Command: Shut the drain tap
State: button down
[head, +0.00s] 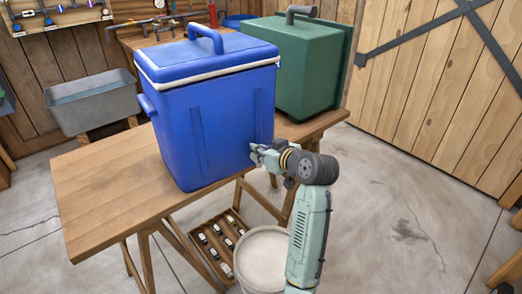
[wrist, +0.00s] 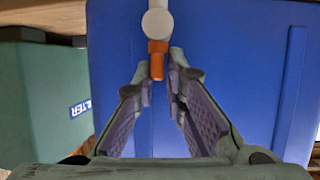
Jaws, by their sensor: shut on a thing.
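The blue cooler (head: 205,115) stands on the wooden table with its lid closed. Its drain tap shows in the wrist view as a round whitish body (wrist: 157,22) with an orange lever (wrist: 157,60) pointing down the picture. My gripper (head: 255,153) is at the lower right of the cooler's side. In the wrist view my gripper (wrist: 160,72) has its fingertips closed in on both sides of the orange lever, gripping it. In the head view the tap is hidden behind my gripper.
A green box (head: 312,70) with a dark handle stands behind the cooler on the table (head: 90,195). A white bucket (head: 262,258) and a wooden tray (head: 204,240) of small items sit below. A grey basin (head: 95,105) is at the left. The floor at right is clear.

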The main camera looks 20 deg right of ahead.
jog(key=shift+r+m+h, duration=0.1)
jog(key=shift+m+h, duration=0.3)
jog(key=shift+h, duration=0.2)
jog(key=m+h+p, duration=0.1)
jog(key=m+h, duration=0.1)
jog(key=m+h+p, duration=0.1)
jog(key=m+h, duration=0.2)
jog(key=a+m+g+h+p, duration=0.1)
jog(key=m+h, duration=0.1)
jog(key=h, duration=0.1)
jog(key=shift+w, duration=0.1)
jog(key=shift+w+a+m+g+h, duration=0.1)
jog(key=shift+m+g+h, duration=1.25)
jog(key=shift+m, duration=0.35)
jog(key=shift+w+a+m+g+h, duration=0.1)
jog(key=shift+m+g+h, duration=1.2)
jog(key=shift+m, duration=0.4)
jog(key=c, duration=1.7)
grip_release()
